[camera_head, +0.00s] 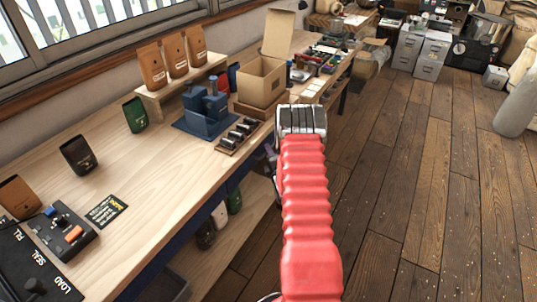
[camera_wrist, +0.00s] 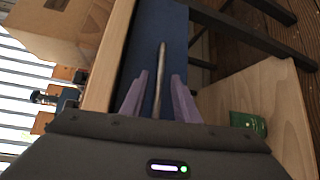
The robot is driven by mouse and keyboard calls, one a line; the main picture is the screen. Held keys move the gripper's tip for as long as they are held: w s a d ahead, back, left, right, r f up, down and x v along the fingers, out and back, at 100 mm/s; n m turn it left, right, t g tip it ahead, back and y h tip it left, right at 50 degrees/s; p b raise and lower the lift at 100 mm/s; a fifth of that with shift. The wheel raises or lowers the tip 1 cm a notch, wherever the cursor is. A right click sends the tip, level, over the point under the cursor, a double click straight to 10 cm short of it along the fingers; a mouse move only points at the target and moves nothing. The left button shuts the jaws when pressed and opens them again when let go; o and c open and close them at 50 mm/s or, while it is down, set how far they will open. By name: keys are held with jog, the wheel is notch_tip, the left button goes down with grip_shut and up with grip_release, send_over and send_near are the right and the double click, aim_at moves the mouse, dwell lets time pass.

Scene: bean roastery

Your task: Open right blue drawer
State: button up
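The blue drawer front (camera_wrist: 150,28) fills the middle of the wrist view, set under the edge of the wooden bench. Its long thin metal handle (camera_wrist: 162,62) runs up the picture. My gripper (camera_wrist: 160,85) is open, with one purple finger on each side of the handle and a visible gap to each. I cannot tell how deep the fingers reach around it. The drawer looks shut. In the head view my red arm hides most of the gripper and this drawer.
The wooden bench (camera_head: 150,185) runs along the left, with an open cardboard box (camera_head: 262,80), a blue device (camera_head: 205,110) and coffee bags (camera_head: 175,57) on it. A lower shelf (camera_head: 235,235) holds bags. The plank floor (camera_head: 420,200) at right is clear.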

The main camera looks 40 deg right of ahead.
grip_shut()
dwell(0.4)
